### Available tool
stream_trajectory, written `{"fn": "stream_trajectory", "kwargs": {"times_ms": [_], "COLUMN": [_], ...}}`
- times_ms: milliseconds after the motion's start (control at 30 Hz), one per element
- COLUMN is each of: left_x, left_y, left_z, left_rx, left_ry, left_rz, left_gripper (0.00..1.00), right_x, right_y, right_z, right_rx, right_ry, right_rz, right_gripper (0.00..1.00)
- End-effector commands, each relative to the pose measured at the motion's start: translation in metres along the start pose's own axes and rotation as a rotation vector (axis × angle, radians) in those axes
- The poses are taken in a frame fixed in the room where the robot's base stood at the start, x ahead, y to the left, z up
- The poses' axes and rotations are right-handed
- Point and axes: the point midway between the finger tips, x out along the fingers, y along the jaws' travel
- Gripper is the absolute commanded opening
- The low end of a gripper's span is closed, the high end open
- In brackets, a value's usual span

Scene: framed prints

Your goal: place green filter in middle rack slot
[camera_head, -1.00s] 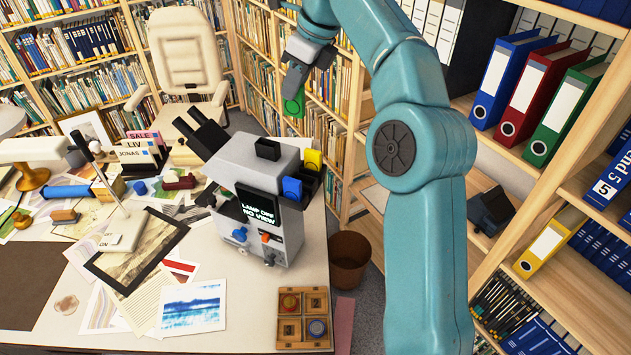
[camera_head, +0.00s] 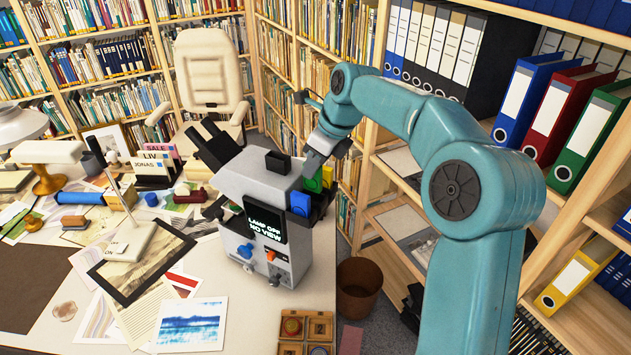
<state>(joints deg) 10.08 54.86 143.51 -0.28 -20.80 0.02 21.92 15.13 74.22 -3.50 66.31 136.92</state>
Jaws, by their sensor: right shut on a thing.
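The green filter (camera_head: 313,183) is between the blue filter (camera_head: 300,204) and the yellow filter (camera_head: 327,176), at the middle slot of the dark rack (camera_head: 319,207) on the right side of the grey microscope-like device (camera_head: 262,183). My right gripper (camera_head: 316,166) is shut on the green filter from above. I cannot tell whether the filter is fully seated, as its lower part is partly hidden. The device's screen reads "LAMP OFF NO VIEW". My left gripper is not in view.
The desk (camera_head: 240,318) holds papers, a framed picture (camera_head: 141,262) and a wooden tray (camera_head: 291,347) with round pieces. A brown bin (camera_head: 358,287) stands on the floor to the right. Binder shelves (camera_head: 560,200) stand close to my right arm.

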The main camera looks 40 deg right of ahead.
Motion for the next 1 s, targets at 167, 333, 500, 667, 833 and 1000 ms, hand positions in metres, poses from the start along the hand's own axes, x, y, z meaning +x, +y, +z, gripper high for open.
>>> {"fn": "stream_trajectory", "kwargs": {"times_ms": [167, 333, 500, 667, 833, 1000], "left_x": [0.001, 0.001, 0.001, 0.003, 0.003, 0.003], "left_y": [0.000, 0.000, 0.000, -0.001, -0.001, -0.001], "left_z": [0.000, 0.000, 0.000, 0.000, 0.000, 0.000], "left_rx": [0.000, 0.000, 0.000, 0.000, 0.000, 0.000], "left_ry": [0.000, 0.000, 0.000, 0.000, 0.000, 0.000], "left_rz": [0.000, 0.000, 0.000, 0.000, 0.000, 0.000], "left_gripper": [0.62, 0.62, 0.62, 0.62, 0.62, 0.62], "right_x": [0.023, 0.036, 0.036, 0.039, 0.039, 0.039], "right_y": [0.000, -0.001, -0.001, 0.000, 0.000, 0.000], "right_z": [-0.011, -0.018, -0.018, -0.019, -0.019, -0.019], "right_rx": [0.001, 0.001, 0.000, 0.000, 0.000, 0.000], "right_ry": [0.002, -0.001, -0.001, 0.000, 0.000, 0.000], "right_rz": [0.003, 0.000, 0.000, 0.001, 0.001, 0.001], "right_gripper": [0.00, 0.00, 0.00, 0.00, 0.46, 0.46]}}
